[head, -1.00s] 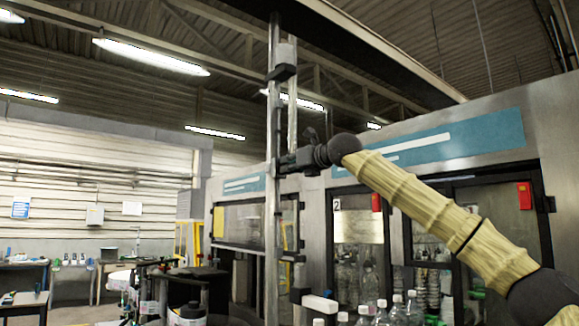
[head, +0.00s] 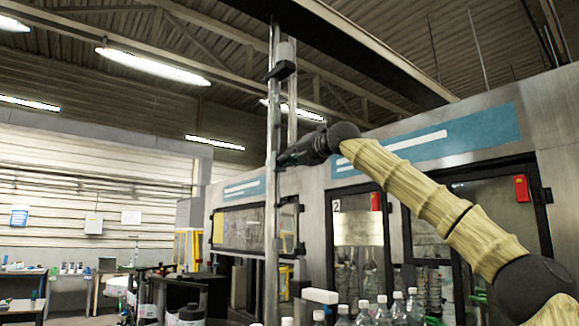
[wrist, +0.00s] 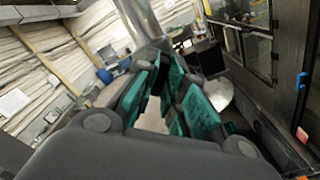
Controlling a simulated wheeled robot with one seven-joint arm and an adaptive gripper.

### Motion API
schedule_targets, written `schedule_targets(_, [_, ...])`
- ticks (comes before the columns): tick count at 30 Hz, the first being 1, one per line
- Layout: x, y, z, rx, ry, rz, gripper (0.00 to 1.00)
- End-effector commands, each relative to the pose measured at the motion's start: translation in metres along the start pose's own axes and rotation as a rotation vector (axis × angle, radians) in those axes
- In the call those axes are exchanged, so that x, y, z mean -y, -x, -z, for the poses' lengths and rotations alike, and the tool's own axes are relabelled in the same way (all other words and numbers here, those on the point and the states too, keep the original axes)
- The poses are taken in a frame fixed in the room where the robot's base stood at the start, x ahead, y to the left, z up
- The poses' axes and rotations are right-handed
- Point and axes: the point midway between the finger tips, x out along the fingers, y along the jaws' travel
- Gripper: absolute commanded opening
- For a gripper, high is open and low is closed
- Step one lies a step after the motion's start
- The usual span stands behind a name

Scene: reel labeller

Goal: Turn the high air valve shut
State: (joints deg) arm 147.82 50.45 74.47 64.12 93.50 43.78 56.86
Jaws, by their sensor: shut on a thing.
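An upright metal post (head: 271,215) stands left of centre in the head view, with a dark fitting (head: 281,70) high on it. My gripper (head: 283,159) reaches the post from the right at mid height and is shut at the post. The high air valve is hidden by the gripper there, so its handle angle cannot be read. In the wrist view my gripper's teal-padded fingers (wrist: 163,70) are close together toward the tips, beside the lower end of the post (wrist: 143,22). What they grip is not clearly visible.
Behind the post is a large grey machine (head: 510,130) with dark-framed glass doors (head: 455,215). Several clear bottles (head: 398,306) with white caps stand below my arm. Benches (head: 22,285) are at the far left. The air left of the post is open.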

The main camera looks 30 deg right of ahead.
Motion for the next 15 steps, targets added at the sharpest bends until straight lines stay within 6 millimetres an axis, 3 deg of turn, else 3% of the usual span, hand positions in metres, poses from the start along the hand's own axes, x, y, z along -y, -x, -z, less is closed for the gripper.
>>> schedule_targets(15, [0.0048,0.001,0.0005,0.004,-0.482,-0.002,0.0])
